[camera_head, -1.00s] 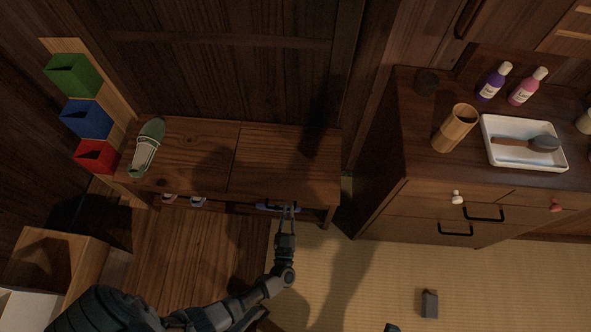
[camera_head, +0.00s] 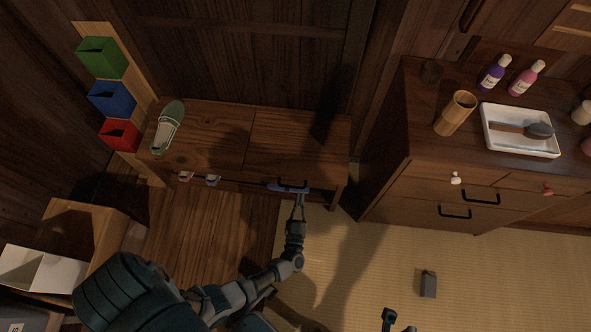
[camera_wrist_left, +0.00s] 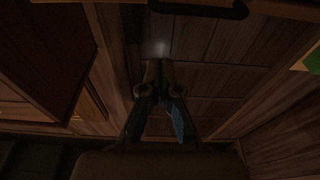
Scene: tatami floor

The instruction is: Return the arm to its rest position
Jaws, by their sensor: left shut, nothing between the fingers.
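My left gripper (camera_head: 299,198) is shut and empty, just in front of the low wooden bench (camera_head: 215,135). Its arm reaches up from the lower left of the head view. A black handle (camera_head: 292,183) is on the bench front, just beyond the fingertips, and a blue item (camera_head: 280,188) shows beside it. In the left wrist view, the gripper fingers (camera_wrist_left: 158,72) come together in the middle, and a black handle (camera_wrist_left: 200,9) crosses the top, apart from them. Dark parts at the bottom edge (camera_head: 390,318) may be my right gripper; its jaws are unclear.
A green slipper (camera_head: 168,127) lies on the bench. Red, blue and green boxes (camera_head: 110,98) hang at left. A drawer cabinet (camera_head: 440,187) stands at right with a white tray (camera_head: 519,148) on top. A small grey block (camera_head: 428,284) lies on otherwise open tatami.

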